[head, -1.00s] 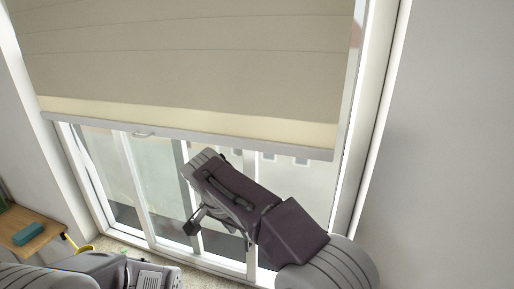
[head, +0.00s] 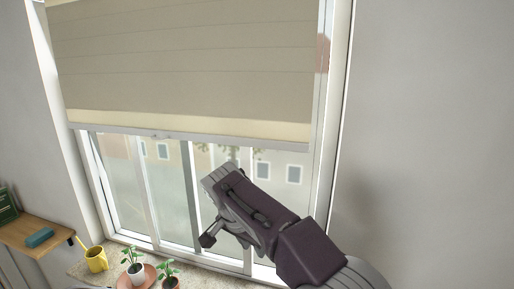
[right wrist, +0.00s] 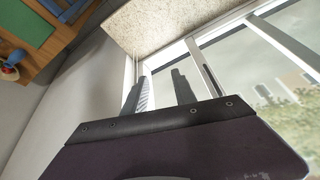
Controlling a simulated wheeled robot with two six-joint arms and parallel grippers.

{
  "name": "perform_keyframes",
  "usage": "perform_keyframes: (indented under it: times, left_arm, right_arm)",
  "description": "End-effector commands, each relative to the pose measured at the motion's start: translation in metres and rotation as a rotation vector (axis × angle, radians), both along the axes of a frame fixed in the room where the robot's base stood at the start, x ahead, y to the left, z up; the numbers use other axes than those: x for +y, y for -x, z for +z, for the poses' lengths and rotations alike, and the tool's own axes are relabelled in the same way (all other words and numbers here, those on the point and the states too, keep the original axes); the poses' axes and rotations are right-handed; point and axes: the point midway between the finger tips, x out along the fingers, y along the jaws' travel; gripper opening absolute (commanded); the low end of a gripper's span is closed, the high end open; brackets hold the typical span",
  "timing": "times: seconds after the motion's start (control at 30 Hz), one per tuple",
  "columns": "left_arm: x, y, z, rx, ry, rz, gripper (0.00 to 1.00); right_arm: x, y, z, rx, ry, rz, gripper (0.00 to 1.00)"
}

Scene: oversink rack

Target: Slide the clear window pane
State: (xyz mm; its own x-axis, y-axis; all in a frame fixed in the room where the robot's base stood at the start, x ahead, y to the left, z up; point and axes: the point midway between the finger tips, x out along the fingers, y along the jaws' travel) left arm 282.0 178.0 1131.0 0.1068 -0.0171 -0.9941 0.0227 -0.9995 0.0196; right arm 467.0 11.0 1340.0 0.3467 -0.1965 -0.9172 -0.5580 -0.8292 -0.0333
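The sliding window (head: 194,190) has clear glass panes in white frames. One clear pane (head: 168,200) shows left of my right gripper, and another clear pane (head: 290,185) shows behind and right of my right arm. In the head view my right gripper (head: 207,240) is in front of the lower window, near a white upright. In the right wrist view its two fingers (right wrist: 158,92) stand apart with nothing between them, and the window frame (right wrist: 207,68) is just beyond. I cannot tell whether a finger touches the frame. My left gripper is out of view.
A beige blind (head: 190,70) covers the upper window. A wooden shelf (head: 35,232) with a teal item (head: 40,238) is at the left. The right wall (head: 430,140) is bare.

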Motion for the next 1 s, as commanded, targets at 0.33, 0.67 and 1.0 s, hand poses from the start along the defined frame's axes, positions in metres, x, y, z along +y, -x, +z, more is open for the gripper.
perform_keyframes:
  times: [0.33,0.67,1.0]
  left_arm:
    - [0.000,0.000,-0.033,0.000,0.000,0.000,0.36]
    - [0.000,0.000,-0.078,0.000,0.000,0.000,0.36]
    - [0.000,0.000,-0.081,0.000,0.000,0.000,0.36]
  right_arm:
    - [-0.101,0.012,-0.049,0.087,0.009,-0.189,0.33]
    - [-0.201,0.111,-0.198,0.319,-0.084,-0.094,0.33]
    - [-0.190,0.196,-0.292,0.330,-0.119,0.454,0.33]
